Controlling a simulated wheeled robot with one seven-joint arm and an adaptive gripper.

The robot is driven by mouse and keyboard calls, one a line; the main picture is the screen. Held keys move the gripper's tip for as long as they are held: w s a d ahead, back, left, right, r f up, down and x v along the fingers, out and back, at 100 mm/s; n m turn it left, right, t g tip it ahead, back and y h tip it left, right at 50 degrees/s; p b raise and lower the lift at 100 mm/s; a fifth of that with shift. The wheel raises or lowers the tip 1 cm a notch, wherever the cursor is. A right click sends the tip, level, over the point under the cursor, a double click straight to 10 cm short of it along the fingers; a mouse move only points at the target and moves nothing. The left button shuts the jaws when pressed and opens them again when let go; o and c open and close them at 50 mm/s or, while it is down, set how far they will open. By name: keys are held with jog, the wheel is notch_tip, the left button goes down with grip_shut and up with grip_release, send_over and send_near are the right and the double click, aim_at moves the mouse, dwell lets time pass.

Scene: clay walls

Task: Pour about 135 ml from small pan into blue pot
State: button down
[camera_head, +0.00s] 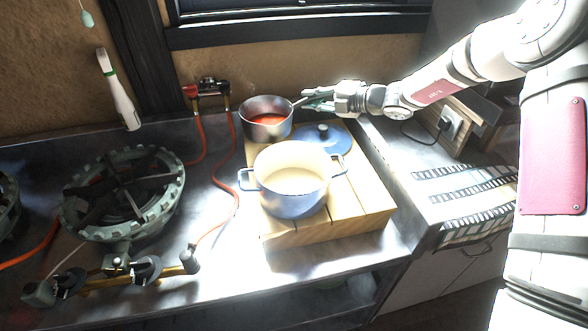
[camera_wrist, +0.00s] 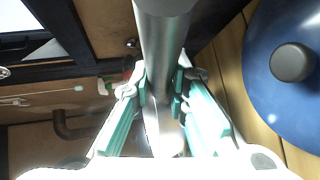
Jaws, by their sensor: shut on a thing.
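The small pan (camera_head: 267,129) is grey metal with red liquid (camera_head: 266,119) in it, at the back left of the wooden board, behind the blue pot. It looks about level; I cannot tell whether it touches the board. The blue pot (camera_head: 291,203) stands upright on the board, open, with a pale inside and two side handles. My gripper (camera_head: 312,99) is shut on the small pan's handle, to the right of the pan's body. In the wrist view the grey handle (camera_wrist: 165,55) runs between my green-padded fingers (camera_wrist: 163,105).
The blue lid (camera_head: 329,138) with a dark knob lies on the wooden board (camera_head: 350,215), right of the pan; the wrist view shows it too (camera_wrist: 285,100). A gas burner (camera_head: 122,195) and red hose (camera_head: 236,190) are left. A striped cloth (camera_head: 465,190) lies right.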

jog(key=f, duration=0.1)
jog(key=w+f+b, duration=0.1)
jog(key=a+f+g+b, duration=0.1)
jog(key=shift+w+n+y, duration=0.2)
jog(key=shift+n+y, duration=0.1)
jog(key=shift+n, duration=0.1)
jog(key=shift+s+d+r, duration=0.1)
jog(key=shift+r, duration=0.05)
jog(key=s+d+r+n+t+y+p, duration=0.2)
jog(key=s+d+r+n+y, duration=0.2)
jog(key=s+r, duration=0.3)
notch_tip(320, 180, up, 2)
jog(key=shift+s+n+t+y+p, duration=0.3)
jog(key=shift+s+t+y, duration=0.1)
jog(key=shift+y, duration=0.4)
jog(key=shift+s+d+f+n+y+b, duration=0.3)
jog(key=shift+s+n+y+b, duration=0.15)
jog(key=shift+b, duration=0.25)
